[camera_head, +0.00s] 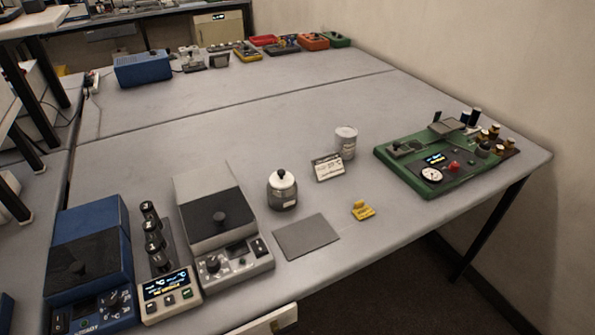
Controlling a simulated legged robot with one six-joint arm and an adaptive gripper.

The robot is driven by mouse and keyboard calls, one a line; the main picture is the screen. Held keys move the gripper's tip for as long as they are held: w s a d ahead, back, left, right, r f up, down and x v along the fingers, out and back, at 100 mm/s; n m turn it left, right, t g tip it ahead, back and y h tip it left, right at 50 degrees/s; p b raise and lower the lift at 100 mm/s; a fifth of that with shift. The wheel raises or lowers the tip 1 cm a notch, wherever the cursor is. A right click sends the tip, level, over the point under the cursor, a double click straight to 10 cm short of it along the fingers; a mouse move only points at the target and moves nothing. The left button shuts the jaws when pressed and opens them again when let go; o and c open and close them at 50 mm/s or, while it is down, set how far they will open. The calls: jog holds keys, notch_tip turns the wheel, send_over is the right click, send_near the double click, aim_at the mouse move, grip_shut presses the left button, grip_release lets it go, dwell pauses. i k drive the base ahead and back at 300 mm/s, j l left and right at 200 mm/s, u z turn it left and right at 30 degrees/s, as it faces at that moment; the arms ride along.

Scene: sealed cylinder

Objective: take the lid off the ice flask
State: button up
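A small grey flask (283,198) stands upright on the grey table, left of the picture's middle. A white lid (282,180) with a dark round knob sits on top of it. I take this to be the ice flask; no label is readable on it. What is inside is hidden by the lid. My gripper is not in view, and nothing touches the flask or lid.
A grey instrument (219,221) stands close left of the flask. A flat grey plate (306,237) and a yellow piece (362,210) lie in front. A white sign (327,167) and pale can (345,143) stand behind right. A green board (445,160) is farther right.

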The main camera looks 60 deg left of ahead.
aim_at(281, 178)
jog(key=i+u, duration=0.3)
jog(key=u, duration=0.2)
jog(key=i+u, duration=0.3)
jog(key=u, duration=0.2)
jog(key=i+j+u, duration=0.1)
jog(key=u, duration=0.3)
jog(key=i+u, duration=0.5)
jog(key=u, duration=0.25)
jog(key=i+u, duration=0.1)
jog(key=i+j, duration=0.05)
jog(key=i, duration=0.05)
